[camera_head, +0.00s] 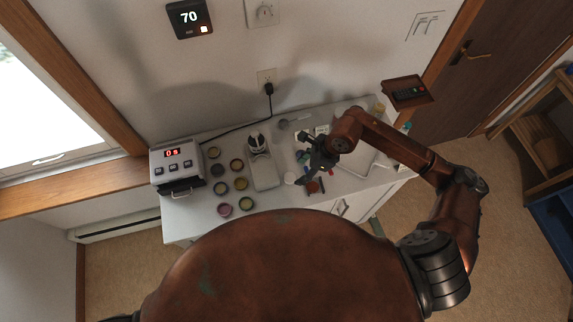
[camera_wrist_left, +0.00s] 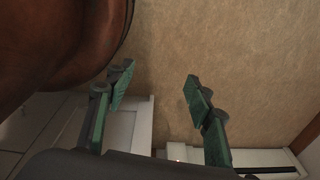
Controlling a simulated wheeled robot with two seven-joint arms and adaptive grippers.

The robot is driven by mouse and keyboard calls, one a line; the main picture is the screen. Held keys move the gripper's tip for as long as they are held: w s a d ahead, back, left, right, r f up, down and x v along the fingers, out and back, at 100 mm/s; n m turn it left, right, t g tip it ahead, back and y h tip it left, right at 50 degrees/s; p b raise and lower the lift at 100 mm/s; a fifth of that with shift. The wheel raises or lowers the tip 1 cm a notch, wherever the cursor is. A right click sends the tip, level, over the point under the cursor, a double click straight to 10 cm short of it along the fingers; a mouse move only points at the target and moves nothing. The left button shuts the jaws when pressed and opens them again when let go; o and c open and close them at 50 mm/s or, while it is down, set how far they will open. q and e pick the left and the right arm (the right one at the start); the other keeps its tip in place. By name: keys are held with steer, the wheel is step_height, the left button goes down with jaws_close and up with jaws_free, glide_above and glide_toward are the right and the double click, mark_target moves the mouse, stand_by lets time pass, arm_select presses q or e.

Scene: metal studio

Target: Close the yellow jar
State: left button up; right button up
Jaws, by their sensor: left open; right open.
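Several small round jars stand on the left half of the white cabinet top in the head view. A yellowish jar (camera_head: 237,164) and another yellowish jar (camera_head: 241,183) are among them; I cannot tell which is the task's yellow jar, or which jars have lids. My right gripper (camera_head: 311,178) is open over the small items right of the jars, apart from the jars. My left gripper (camera_wrist_left: 158,90) is open and empty in the left wrist view, above the floor by the cabinet. It does not show clearly in the head view.
A grey box with a red display (camera_head: 172,153) stands at the cabinet's left end. A grey-and-black device (camera_head: 262,165) stands between the jars and my right gripper. A black cable (camera_head: 235,128) runs to the wall socket.

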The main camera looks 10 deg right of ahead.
mark_target(290, 178)
steer(key=shift+w+f, duration=0.3)
steer(key=shift+w, duration=0.1)
steer(key=shift+x, duration=0.85)
steer(key=shift+a+f, duration=0.15)
steer(key=p+x, duration=0.1)
steer(key=x, duration=0.3)
steer(key=shift+a, duration=0.25)
steer(key=shift+a+f, duration=0.1)
steer(key=shift+f, duration=0.3)
arm_select(q)
steer(key=shift+s+r, duration=0.5)
steer(key=shift+s, duration=0.2)
steer(key=shift+w, duration=0.1)
arm_select(e)
steer(key=shift+c, duration=0.5)
